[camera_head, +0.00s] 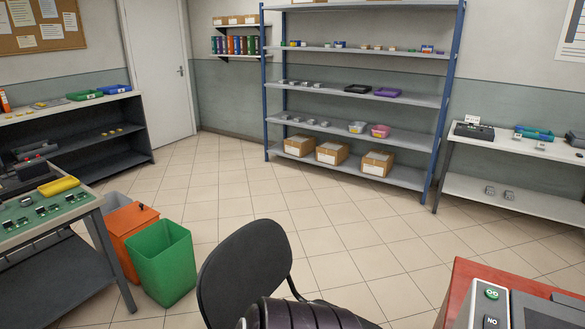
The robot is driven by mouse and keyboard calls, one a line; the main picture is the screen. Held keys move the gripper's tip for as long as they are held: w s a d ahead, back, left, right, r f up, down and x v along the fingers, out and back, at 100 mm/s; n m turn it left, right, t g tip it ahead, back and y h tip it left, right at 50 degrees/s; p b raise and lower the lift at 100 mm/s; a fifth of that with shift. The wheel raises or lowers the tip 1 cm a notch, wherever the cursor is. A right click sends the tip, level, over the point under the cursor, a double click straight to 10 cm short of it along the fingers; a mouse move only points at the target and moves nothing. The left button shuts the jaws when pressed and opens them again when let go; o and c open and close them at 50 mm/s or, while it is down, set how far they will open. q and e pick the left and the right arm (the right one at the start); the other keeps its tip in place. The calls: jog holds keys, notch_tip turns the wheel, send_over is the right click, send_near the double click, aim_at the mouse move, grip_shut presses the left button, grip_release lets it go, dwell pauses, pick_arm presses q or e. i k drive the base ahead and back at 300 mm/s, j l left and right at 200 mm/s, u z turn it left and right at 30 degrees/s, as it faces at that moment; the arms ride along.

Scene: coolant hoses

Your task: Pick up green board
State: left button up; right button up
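A green flat surface (72,208) with several small dark and metallic parts on it lies on the workbench at the left edge. It may be the green board, but I cannot tell whether it is a separate board or a mat. Its left part is cut off by the picture edge. A yellow tray (59,186) sits at its back edge. Neither of my grippers shows in the head view.
A green bin (162,263) and an orange bin (128,222) stand right of the workbench. A dark chair (244,270) stands front centre. A red-topped table (470,272) is at lower right. Blue-framed shelves (447,110) stand behind. The middle floor is clear.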

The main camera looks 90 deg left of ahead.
aim_at(41, 212)
jog(key=u, duration=4.35)
jog(key=i+j, duration=0.45)
jog(key=i+u, duration=0.15)
jog(key=i, duration=0.75)
jog(key=i+u, duration=0.15)
jog(key=i, duration=0.75)
jog(key=l, duration=0.1)
